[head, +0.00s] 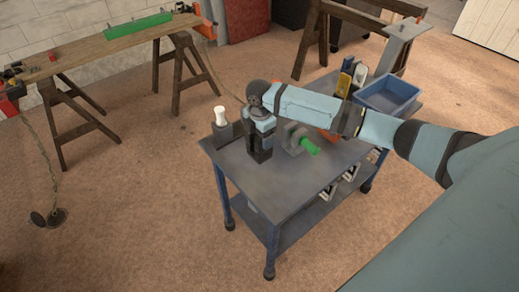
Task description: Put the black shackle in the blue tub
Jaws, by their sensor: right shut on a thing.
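My right arm reaches in from the right over the blue-grey cart, and its gripper (260,154) points down near the cart's left end, low over the top. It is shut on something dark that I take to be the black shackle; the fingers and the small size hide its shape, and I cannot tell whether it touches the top. The blue tub (388,96) stands at the cart's far right end, its inside looking empty. My left gripper is not in view.
A grey part with a green handle (309,146) lies just right of the gripper. A white-topped bottle (220,116) stands to its left. Yellow and dark bottles (358,74) stand left of the tub. The front cart top (285,185) is clear. A sawhorse bench (95,48) stands behind left.

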